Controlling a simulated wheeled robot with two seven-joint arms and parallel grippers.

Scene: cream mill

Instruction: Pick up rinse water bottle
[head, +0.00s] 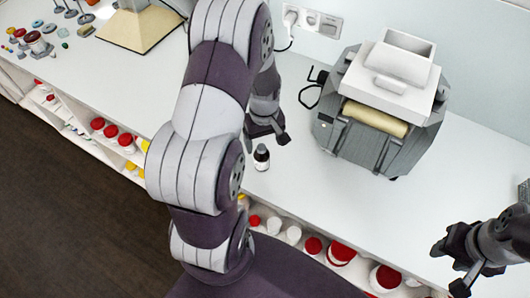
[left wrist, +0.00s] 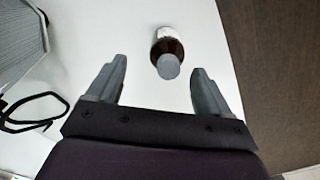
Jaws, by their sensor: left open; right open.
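A small dark bottle with a pale label and a grey cap, the likely rinse water bottle (head: 261,158), stands upright on the white counter (head: 300,180) near its front edge. In the left wrist view the bottle (left wrist: 168,50) shows beyond and between the fingertips, touching neither. My left gripper (head: 264,137) is open and empty, just behind the bottle in the head view; its two fingers also show in the left wrist view (left wrist: 160,85). My right gripper (head: 452,268) is open and empty at the lower right, away from the bottle.
A grey mill with a white hopper (head: 385,100) stands right of the bottle, with a black handle (head: 310,92) on its left side. Shelves below hold red-lidded jars (head: 340,252). Small parts (head: 40,42) lie at the far left. The counter left of my left arm is mostly clear.

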